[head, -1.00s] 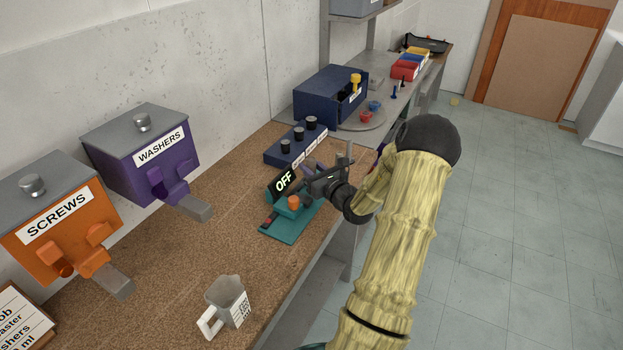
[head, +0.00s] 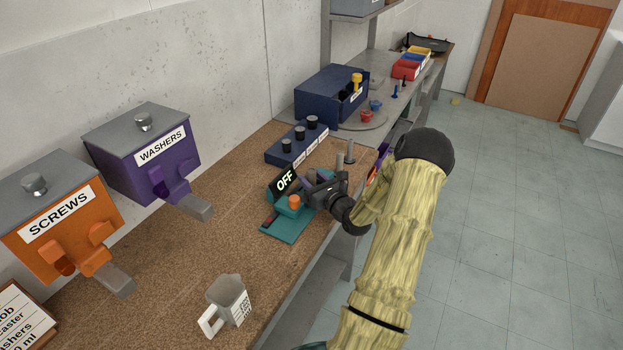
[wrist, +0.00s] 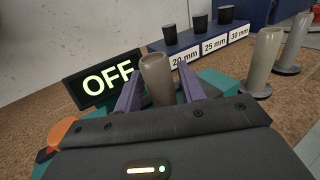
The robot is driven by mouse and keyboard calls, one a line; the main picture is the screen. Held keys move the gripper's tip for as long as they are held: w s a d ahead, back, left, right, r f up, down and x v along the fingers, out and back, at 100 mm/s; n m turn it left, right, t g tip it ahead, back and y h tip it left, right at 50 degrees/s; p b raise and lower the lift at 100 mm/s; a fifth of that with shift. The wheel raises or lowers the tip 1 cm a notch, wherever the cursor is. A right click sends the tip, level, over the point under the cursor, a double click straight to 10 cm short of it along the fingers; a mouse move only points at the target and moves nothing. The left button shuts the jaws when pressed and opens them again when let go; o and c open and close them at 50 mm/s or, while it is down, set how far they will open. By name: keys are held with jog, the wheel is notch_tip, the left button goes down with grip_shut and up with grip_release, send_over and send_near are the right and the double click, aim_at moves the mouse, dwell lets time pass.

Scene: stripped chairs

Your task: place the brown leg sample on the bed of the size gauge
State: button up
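The brown leg sample (wrist: 158,78) stands upright between the two purple fingers of my gripper (wrist: 160,88) in the wrist view. The fingers lie close along both its sides and appear shut on it; its foot is hidden. The teal size gauge (head: 284,232) lies on the bench, and its display (wrist: 104,79) reads OFF. In the head view my gripper (head: 308,184) is at the right side of the gauge, beside the display. The leg is not clear there. I cannot tell whether the leg touches the gauge bed.
Two paler legs (wrist: 264,60) (wrist: 292,45) stand to the right on flanged feet. A blue block (head: 297,143) with black caps and millimetre labels stands behind the gauge.

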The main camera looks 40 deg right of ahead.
jog(key=shift+o, duration=0.5)
jog(key=shift+r, duration=0.2)
jog(key=s+b, duration=0.2)
jog(key=s, duration=1)
jog(key=shift+a, duration=0.45)
jog(key=shift+f, duration=0.1)
